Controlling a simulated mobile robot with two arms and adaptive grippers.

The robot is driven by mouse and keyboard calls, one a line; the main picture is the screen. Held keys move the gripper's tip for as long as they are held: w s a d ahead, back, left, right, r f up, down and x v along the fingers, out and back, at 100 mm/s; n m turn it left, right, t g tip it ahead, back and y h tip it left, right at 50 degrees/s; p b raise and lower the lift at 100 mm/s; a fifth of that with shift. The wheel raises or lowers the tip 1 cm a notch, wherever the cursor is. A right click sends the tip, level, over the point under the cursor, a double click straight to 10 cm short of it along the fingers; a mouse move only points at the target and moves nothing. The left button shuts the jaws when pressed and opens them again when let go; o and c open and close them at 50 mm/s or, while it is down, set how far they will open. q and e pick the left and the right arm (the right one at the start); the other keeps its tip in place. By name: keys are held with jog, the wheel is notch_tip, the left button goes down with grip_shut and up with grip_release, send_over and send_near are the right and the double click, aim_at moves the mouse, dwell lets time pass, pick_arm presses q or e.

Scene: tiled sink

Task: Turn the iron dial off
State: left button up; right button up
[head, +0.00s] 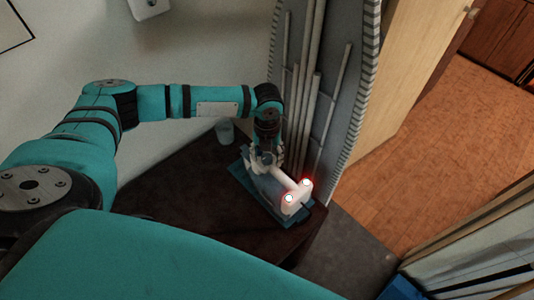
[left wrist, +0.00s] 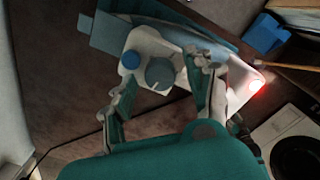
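A white and blue-grey iron (head: 272,186) lies on a teal base on the dark table, with two glowing red-white lights at its near right end. In the left wrist view the iron's white body (left wrist: 182,48) carries a round grey-teal dial (left wrist: 160,74) with a white pointer line, beside a blue round button (left wrist: 131,60). My left gripper (head: 262,158) is at the far left end of the iron. In the left wrist view my left gripper (left wrist: 152,90) is open, its fingers spread either side of the dial. I cannot tell whether they touch the iron. My right gripper is out of view.
The table's left part is clear. A wooden floor (head: 430,150) lies at the right.

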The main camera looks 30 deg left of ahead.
pick_arm(q)
jog(key=c, duration=1)
jog(key=shift+r+n+p, duration=0.2)
jog(key=shift+n+p, duration=0.5)
jog(key=shift+p, duration=0.1)
jog(key=n+p, duration=0.6)
jog(key=n, duration=0.2)
jog(key=shift+w+f+n+p, duration=0.1)
jog(key=shift+n+p, duration=0.9)
jog(key=shift+n, duration=0.5)
